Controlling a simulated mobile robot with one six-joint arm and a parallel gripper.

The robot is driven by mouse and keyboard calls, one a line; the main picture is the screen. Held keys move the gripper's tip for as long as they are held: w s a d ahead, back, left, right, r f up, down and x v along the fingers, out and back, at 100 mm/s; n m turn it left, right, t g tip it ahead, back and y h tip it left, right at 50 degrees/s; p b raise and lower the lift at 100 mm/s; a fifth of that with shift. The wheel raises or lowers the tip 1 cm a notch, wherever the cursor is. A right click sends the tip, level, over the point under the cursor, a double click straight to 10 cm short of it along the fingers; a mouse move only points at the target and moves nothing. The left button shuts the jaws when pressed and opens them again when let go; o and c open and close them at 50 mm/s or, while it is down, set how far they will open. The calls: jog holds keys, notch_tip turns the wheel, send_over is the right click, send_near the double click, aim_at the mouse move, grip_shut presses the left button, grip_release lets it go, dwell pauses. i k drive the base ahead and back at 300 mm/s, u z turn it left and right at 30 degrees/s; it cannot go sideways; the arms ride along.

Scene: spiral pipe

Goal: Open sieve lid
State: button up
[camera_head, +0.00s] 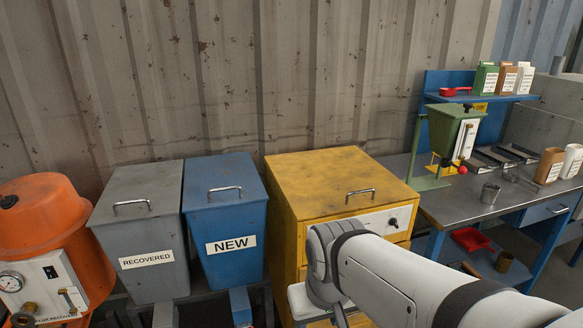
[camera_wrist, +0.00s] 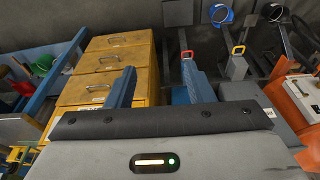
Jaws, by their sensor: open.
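A yellow cabinet (camera_head: 303,198) stands in the middle of the head view. It has a metal bar handle (camera_head: 360,195) near the front of its flat top and a pale panel with a dark knob below. No label names it as the sieve. The top looks closed. In the wrist view, my gripper (camera_wrist: 158,72) is open and empty, its two fingers wide apart. Yellow drawer fronts (camera_wrist: 112,62) with metal handles show beyond the left finger. In the head view my arm crosses in front of the cabinet, and the gripper end is hidden.
Left of the cabinet stand a blue bin (camera_head: 225,212) marked NEW, a grey bin (camera_head: 139,229) marked RECOVERED and an orange tank (camera_head: 50,230). A metal workbench (camera_head: 455,207) with a green hopper (camera_head: 449,131) stands right. The corrugated wall is behind.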

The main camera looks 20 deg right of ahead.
aim_at(315, 183)
jog(key=k, duration=1.25)
jog(key=z, duration=0.5)
jog(key=i, duration=1.9)
jog(key=z, duration=0.05)
